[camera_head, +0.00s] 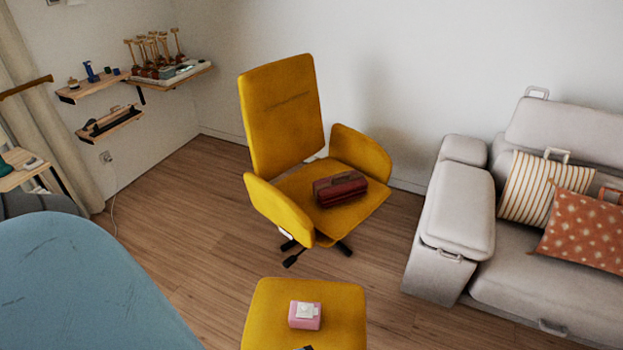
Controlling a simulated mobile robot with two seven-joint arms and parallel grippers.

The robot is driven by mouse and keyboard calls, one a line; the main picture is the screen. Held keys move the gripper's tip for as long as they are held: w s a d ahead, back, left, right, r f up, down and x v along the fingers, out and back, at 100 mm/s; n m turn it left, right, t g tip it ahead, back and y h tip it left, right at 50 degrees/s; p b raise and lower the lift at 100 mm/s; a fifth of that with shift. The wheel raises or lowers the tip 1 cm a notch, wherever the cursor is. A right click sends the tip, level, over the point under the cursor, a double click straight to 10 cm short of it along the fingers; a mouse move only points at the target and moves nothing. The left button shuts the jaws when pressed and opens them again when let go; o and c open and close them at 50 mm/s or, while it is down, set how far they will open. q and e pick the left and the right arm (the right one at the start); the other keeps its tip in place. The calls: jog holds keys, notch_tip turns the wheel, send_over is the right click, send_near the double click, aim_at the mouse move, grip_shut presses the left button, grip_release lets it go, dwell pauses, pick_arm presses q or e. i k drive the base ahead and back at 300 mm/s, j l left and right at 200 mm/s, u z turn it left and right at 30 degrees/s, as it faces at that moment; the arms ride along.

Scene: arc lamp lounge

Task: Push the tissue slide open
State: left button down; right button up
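A small pink box with a white top (305,315), which looks like the tissue box, sits on the yellow ottoman (262,325) at the bottom centre. A small raised white part is on its top. Whether this is a slide, and whether it is open, is too small to tell.
A yellow swivel chair (280,105) with a dark red box (340,188) on its seat stands behind the ottoman. A grey sofa (545,285) with cushions is at right. A large blue rounded surface (80,290) fills the lower left. Open wooden floor (190,225) lies between.

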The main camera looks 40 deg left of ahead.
aim_at(305, 310)
jog(key=j+z, duration=0.15)
jog(key=j, duration=0.3)
jog(key=k+j+z, duration=0.15)
jog(key=j, duration=0.3)
jog(key=k+j+z, duration=0.15)
jog(key=j, duration=0.3)
jog(key=k+j+z, duration=0.15)
jog(key=j, duration=0.3)
jog(key=i, duration=0.05)
